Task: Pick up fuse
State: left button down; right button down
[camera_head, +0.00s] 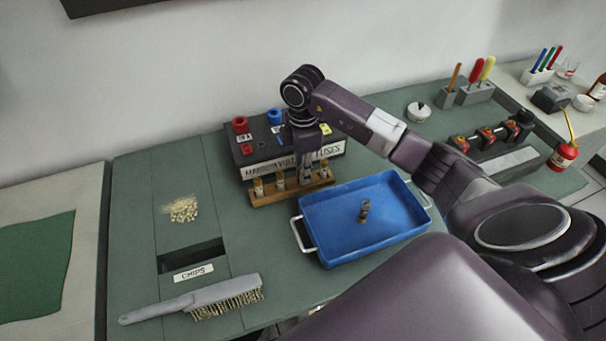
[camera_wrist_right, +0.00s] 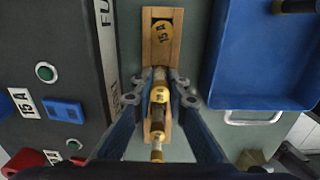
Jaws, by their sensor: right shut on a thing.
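A wooden rack (camera_head: 290,190) stands in front of the dark fuse box and holds several brass-capped fuses, such as one at its left end (camera_head: 258,187). My right gripper (camera_head: 306,176) reaches down over the rack. In the right wrist view, the right gripper (camera_wrist_right: 160,92) is shut on a fuse (camera_wrist_right: 159,96) with brass caps, above the rack (camera_wrist_right: 176,45). Another fuse (camera_wrist_right: 162,32), marked 15 A, is at the rack's far end. Whether the held fuse is clear of the rack, I cannot tell. My left gripper is not in view.
A blue tray (camera_head: 340,232) with white handles sits right of the rack, with one fuse (camera_head: 364,210) in it. The fuse box (camera_head: 258,150) stands close behind the rack. A brush (camera_head: 195,301) lies at the bench front. Pale chips (camera_head: 181,209) lie on the left.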

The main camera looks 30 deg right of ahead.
notch_tip(320, 180, up, 8)
jog(key=shift+w+r+b, duration=0.1)
jog(key=shift+r+b, duration=0.1)
jog(key=shift+b, duration=0.9)
notch_tip(320, 180, up, 12)
jog(key=p, duration=0.1)
jog(key=shift+f+p, duration=0.2)
jog(key=shift+p, duration=0.15)
